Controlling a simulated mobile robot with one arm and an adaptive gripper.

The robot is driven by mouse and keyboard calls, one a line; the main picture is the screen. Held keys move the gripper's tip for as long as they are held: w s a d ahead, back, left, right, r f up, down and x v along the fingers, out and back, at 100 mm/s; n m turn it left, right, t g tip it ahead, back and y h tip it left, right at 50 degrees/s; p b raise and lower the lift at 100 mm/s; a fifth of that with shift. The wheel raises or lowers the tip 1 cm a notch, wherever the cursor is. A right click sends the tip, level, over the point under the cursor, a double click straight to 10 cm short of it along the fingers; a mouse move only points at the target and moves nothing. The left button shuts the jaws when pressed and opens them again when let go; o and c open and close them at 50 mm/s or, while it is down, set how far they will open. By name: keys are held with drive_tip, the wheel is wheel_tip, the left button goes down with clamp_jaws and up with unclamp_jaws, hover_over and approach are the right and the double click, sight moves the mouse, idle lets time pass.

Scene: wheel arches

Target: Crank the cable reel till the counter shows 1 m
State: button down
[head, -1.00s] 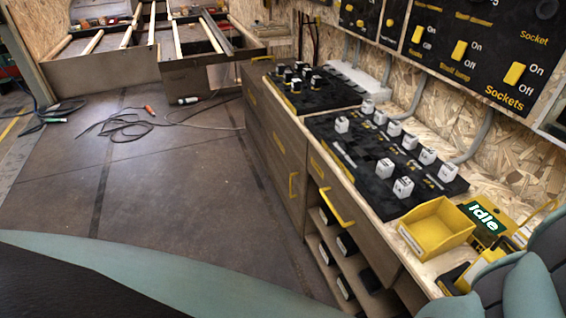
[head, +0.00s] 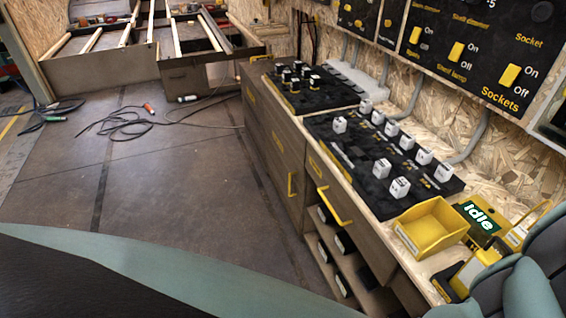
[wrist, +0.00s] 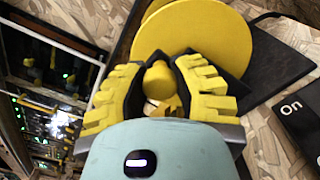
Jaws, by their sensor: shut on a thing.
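In the wrist view, my gripper (wrist: 173,66) has its two yellow ribbed fingers closed around a yellow knob (wrist: 158,78), which looks like the crank handle. A large round yellow disc (wrist: 205,35), apparently the cable reel, lies just beyond the fingertips against a dark backing plate. No counter reading is visible in either view. The head view does not show my gripper or the reel clearly; my arm covers the lower right corner.
A yellow bin (head: 432,226) and a green "Idle" sign (head: 479,214) stand on the bench's near end. Black boards with white blocks (head: 400,187) lie further along. A switch panel (head: 470,45) hangs above. Cables (head: 135,122) lie on the otherwise open floor.

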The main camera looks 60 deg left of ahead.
idle(0.4)
drive_tip(key=c, duration=0.7)
unclamp_jaws()
drive_tip(key=v, duration=1.2)
drive_tip(key=shift+s+f, duration=0.1)
